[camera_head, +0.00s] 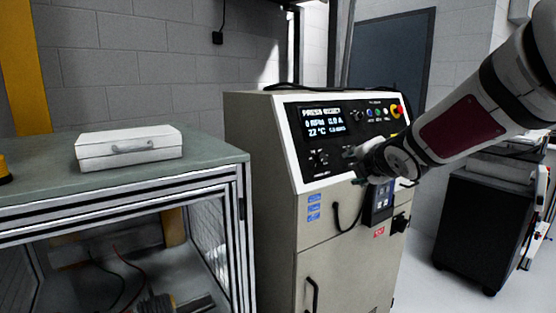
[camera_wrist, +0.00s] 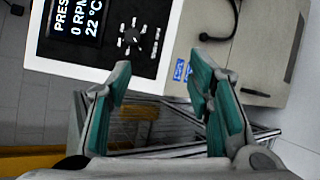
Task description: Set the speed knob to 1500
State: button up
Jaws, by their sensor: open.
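The control cabinet (camera_head: 270,200) has a sloped black panel with a lit display (camera_head: 322,121) that reads 0 RPM and 22 °C. A dark knob ringed by white marks (camera_head: 319,158) sits below the display. It also shows in the wrist view (camera_wrist: 131,36), above and left of my fingers. Another knob (camera_head: 356,116) sits right of the display. My gripper (camera_head: 360,160) is in front of the panel's lower right. In the wrist view my gripper (camera_wrist: 160,72) is open and empty, its fingers apart from the knob.
A red emergency button (camera_head: 398,111) and several coloured buttons (camera_head: 377,115) line the panel's upper right. A cable (camera_head: 345,222) hangs at the cabinet front. A bench (camera_head: 215,157) with a white case (camera_head: 130,152) stands left. A dark cabinet (camera_head: 480,220) stands right.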

aim_at(322, 158)
jog(key=w+a+f+n+y, duration=0.1)
jog(key=w, duration=0.5)
jog(key=w+a+f+n+t+y+b, duration=0.1)
jog(key=w+n, duration=0.1)
jog(key=w, duration=0.4)
jog(key=w+a+f+n+b, duration=0.1)
jog(key=w+n, duration=0.1)
jog(key=w, duration=0.4)
jog(key=shift+a+f+y, duration=0.1)
jog(key=shift+a+y, duration=0.15)
jog(key=shift+y, duration=0.15)
grip_shut()
